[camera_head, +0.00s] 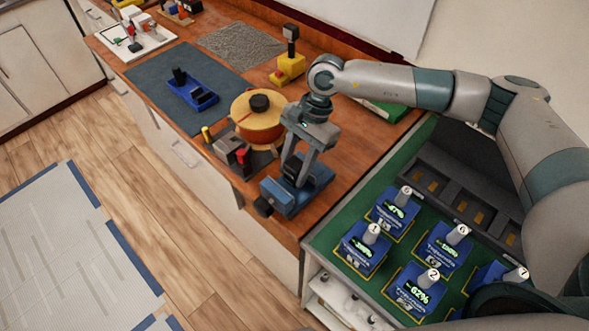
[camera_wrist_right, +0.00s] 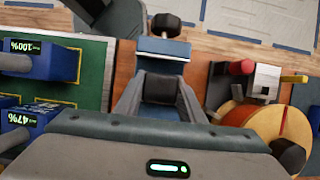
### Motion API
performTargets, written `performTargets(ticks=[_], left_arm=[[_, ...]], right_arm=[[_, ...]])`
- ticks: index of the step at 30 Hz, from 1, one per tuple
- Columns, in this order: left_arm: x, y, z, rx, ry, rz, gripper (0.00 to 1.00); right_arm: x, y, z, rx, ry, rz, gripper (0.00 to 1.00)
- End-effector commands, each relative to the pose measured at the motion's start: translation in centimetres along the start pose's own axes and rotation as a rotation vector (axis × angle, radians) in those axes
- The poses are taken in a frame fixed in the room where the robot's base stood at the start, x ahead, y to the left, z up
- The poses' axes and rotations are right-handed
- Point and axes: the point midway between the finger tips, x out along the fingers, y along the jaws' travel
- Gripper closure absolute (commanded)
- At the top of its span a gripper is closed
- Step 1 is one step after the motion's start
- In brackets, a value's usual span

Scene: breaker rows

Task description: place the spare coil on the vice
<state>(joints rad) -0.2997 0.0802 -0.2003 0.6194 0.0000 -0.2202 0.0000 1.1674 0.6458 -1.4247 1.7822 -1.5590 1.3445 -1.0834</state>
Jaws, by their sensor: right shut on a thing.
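The vice (camera_head: 312,190) is a blue block with a black knob at its front end, standing on the wooden bench. Its blue end (camera_wrist_right: 165,50) and black knob show in the right wrist view. My right gripper (camera_head: 297,172) points down over the vice, its fingers shut on a small dark block, which I take for the spare coil (camera_wrist_right: 160,86). The fingers hide its sides, and I cannot tell whether it touches the vice. The right gripper also shows in the wrist view (camera_wrist_right: 160,100). My left gripper is not in view.
A round orange-yellow drum (camera_head: 257,122) with a black knob and a grey block (camera_head: 231,147) with red and yellow handles stand close left of the vice. Numbered blue batteries (camera_head: 363,250) stand on the green surface at right. The blue-grey mat (camera_head: 150,75) holds a blue piece (camera_head: 192,92).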

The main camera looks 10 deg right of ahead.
Motion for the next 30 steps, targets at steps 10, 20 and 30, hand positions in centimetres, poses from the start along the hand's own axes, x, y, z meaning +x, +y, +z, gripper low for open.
performTargets(ticks=[10, 20, 30], left_arm=[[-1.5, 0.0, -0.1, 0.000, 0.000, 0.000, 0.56], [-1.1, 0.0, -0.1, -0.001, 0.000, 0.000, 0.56], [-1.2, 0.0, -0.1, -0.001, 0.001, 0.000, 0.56]], right_arm=[[2.0, 0.0, -0.8, 0.000, 0.001, -0.001, 0.97], [2.2, 0.0, -0.9, 0.000, 0.001, 0.000, 0.59], [2.1, 0.0, -0.9, 0.000, 0.001, 0.000, 0.46]])
